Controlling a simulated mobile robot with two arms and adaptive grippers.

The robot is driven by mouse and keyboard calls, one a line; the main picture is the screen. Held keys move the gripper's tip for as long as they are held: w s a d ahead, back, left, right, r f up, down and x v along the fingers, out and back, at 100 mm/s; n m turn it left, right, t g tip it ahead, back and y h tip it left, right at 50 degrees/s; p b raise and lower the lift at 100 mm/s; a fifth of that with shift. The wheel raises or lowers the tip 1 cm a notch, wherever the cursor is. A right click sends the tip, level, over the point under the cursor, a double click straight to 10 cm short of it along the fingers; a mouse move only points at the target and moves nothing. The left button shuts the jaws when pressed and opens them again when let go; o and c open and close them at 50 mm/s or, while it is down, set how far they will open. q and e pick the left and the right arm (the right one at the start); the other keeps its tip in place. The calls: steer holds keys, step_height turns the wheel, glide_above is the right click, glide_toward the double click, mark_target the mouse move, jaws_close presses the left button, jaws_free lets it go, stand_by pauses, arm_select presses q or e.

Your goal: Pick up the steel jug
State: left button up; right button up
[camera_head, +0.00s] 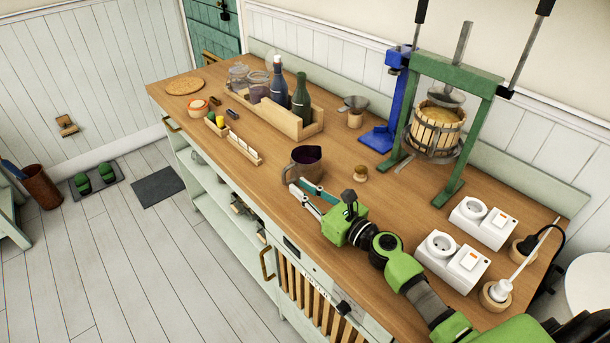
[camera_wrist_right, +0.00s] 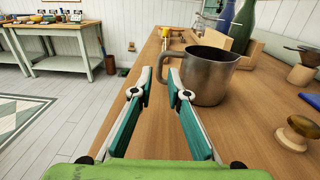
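The steel jug (camera_head: 305,161) stands upright on the wooden worktop, with dark contents visible in the head view. In the right wrist view the jug (camera_wrist_right: 212,76) is just ahead and to the right, with its handle on its left side. My right gripper (camera_head: 297,184) is open and empty beside the handle. In the wrist view the gripper's fingertips (camera_wrist_right: 159,70) are apart, and the right one is close to the handle. I cannot tell whether they touch. My left gripper is not in view.
A small wooden knob-like item (camera_head: 361,173) stands right of the jug. A wooden crate with bottles (camera_head: 300,127) is behind it, and a small tray (camera_head: 244,150) is to the left. A green press (camera_head: 462,115) and white socket units (camera_head: 455,261) occupy the right.

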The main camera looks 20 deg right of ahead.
mark_target(284, 176)
steer(key=shift+w+a+f+p, duration=0.1)
steer(key=shift+w+p, duration=0.2)
steer(key=shift+w, duration=0.05)
steer(key=shift+x, duration=3.45)
steer(key=shift+s+f, duration=0.1)
jaws_close()
